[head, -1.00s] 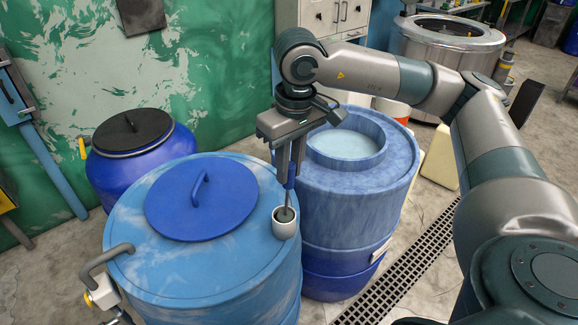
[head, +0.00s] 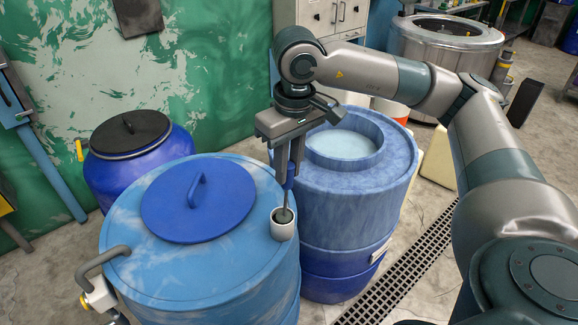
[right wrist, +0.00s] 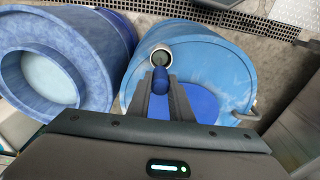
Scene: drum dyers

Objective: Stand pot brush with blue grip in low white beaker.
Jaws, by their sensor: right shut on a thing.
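The low white beaker (head: 283,229) stands on the light blue drum's top, near its right edge. It also shows in the right wrist view (right wrist: 161,57). The pot brush (head: 286,200) is upright, with its lower end inside the beaker's mouth; whether it touches the bottom is hidden. My right gripper (head: 289,178) is above the beaker, pointing down, shut on the brush's blue grip. The blue grip (right wrist: 160,78) shows between the fingers in the right wrist view. My left gripper is not in view.
The light blue drum (head: 130,255) has a dark blue lid (head: 198,200) with a handle, left of the beaker. An open blue drum (head: 395,165) stands close on the right. A blue drum with a black lid (head: 130,133) is behind left. A floor grate (head: 400,275) runs at right.

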